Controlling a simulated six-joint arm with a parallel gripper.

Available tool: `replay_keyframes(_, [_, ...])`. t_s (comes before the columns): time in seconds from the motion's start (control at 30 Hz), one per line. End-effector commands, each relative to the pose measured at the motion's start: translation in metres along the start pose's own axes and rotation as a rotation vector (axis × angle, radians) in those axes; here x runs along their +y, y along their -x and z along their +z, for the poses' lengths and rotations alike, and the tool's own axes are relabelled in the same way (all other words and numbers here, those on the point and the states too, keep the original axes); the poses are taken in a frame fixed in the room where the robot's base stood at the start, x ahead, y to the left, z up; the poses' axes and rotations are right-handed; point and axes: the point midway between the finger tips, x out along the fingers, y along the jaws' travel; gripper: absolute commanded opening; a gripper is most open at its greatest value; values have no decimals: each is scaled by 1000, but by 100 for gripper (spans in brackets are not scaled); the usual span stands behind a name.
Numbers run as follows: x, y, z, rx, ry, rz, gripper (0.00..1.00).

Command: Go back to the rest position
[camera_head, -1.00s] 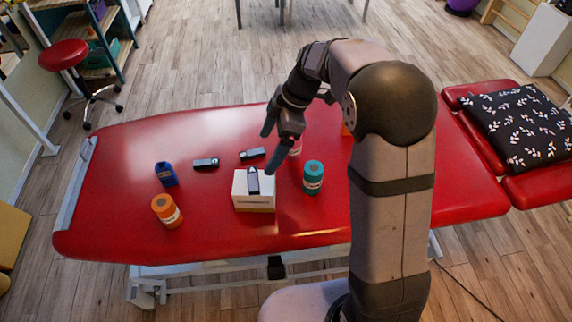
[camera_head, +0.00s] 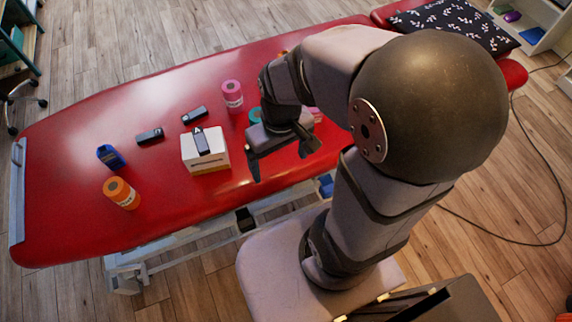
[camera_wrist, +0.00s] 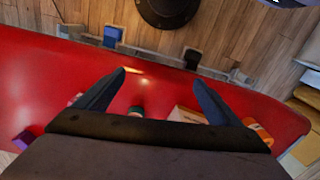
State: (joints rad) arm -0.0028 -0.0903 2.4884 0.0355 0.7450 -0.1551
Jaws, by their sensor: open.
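My gripper (camera_head: 282,160) is open and empty in the head view, above the near edge of the red treatment table (camera_head: 75,205). It is just right of a white box (camera_head: 203,161) with a dark device (camera_head: 201,142) lying on top. In the wrist view the two fingers of my gripper (camera_wrist: 160,88) are spread wide, with nothing between their tips. Beyond them show part of the white box (camera_wrist: 186,114) and a teal-lidded container (camera_wrist: 135,111).
A pink container (camera_head: 232,96), two small dark devices (camera_head: 194,115) (camera_head: 150,136), a blue bottle (camera_head: 111,157) and an orange container (camera_head: 121,193) stand or lie on the table. A patterned pillow (camera_head: 455,25) is at the far right end.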

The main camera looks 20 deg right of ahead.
Motion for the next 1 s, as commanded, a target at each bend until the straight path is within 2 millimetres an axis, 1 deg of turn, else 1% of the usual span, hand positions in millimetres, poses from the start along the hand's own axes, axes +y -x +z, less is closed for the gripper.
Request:
replay_keyframes(0.03, [2, -2, 8, -1, -40, 9, 88])
replay_keyframes(0.1, [3, -4, 14, 0, -85, 18, 88])
replay_keyframes(0.23, [5, -6, 19, 1, -124, 26, 88])
replay_keyframes(0.53, [5, -6, 20, 0, -128, 26, 88])
replay_keyframes(0.7, [4, 11, 19, 0, -128, 26, 88])
replay_keyframes(0.77, [4, 13, 19, 0, -128, 25, 88])
replay_keyframes(1.0, [4, 3, 20, -3, -130, 25, 88])
